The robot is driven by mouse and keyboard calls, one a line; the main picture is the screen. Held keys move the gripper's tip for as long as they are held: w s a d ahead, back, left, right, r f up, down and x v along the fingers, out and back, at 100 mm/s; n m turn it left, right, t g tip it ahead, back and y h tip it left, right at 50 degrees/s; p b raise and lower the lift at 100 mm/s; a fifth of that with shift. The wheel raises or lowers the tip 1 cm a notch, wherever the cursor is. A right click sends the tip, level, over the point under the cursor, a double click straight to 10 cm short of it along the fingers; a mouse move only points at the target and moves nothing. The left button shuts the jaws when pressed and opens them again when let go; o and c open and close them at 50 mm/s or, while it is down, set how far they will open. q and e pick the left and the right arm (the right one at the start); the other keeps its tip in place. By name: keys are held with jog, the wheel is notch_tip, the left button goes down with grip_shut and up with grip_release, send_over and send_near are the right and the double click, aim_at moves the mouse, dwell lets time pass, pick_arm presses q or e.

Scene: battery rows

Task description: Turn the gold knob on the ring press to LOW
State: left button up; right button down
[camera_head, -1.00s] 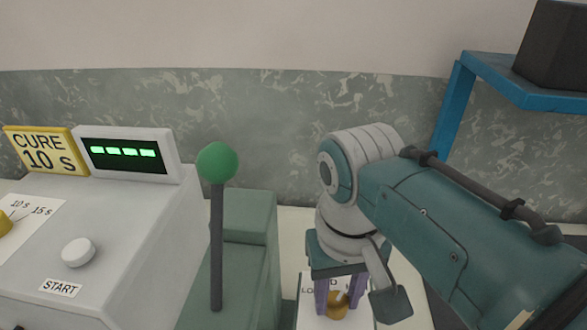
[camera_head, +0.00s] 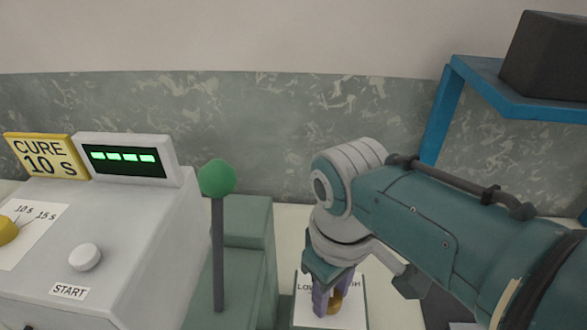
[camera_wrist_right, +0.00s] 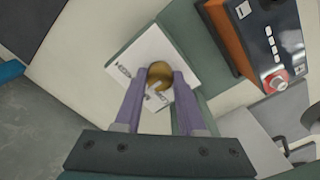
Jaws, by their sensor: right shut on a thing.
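The gold knob (camera_head: 336,302) sits on a white label plate (camera_head: 354,315) with lettering partly hidden by my gripper; "HIGH" is partly readable. My right gripper (camera_head: 328,305) points down at the plate, its purple fingers shut on the knob. In the right wrist view the gold knob (camera_wrist_right: 160,74) lies between the fingertips of my right gripper (camera_wrist_right: 159,80), over the white plate (camera_wrist_right: 180,58). The knob's pointer direction is hard to tell. The green press body (camera_head: 240,235) with a green-ball lever (camera_head: 217,178) stands just left. My left gripper is not in view.
A grey cure machine (camera_head: 150,235) stands at the left with a white START button (camera_head: 85,257), a lit display (camera_head: 123,160) and another gold knob (camera_head: 7,229). A blue shelf (camera_head: 480,83) holding a dark box (camera_head: 548,58) is at the upper right.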

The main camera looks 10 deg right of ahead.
aim_at(332, 298)
jog(key=n+p, duration=0.1)
jog(key=n, duration=0.4)
jog(key=shift+n, duration=0.3)
jog(key=n, duration=0.6)
jog(key=shift+n, duration=0.3)
jog(key=c, duration=0.5)
grip_release()
jog(key=shift+r+p, duration=0.1)
jog(key=shift+p, duration=0.2)
notch_tip(332, 298, up, 10)
jog(key=p, duration=0.5)
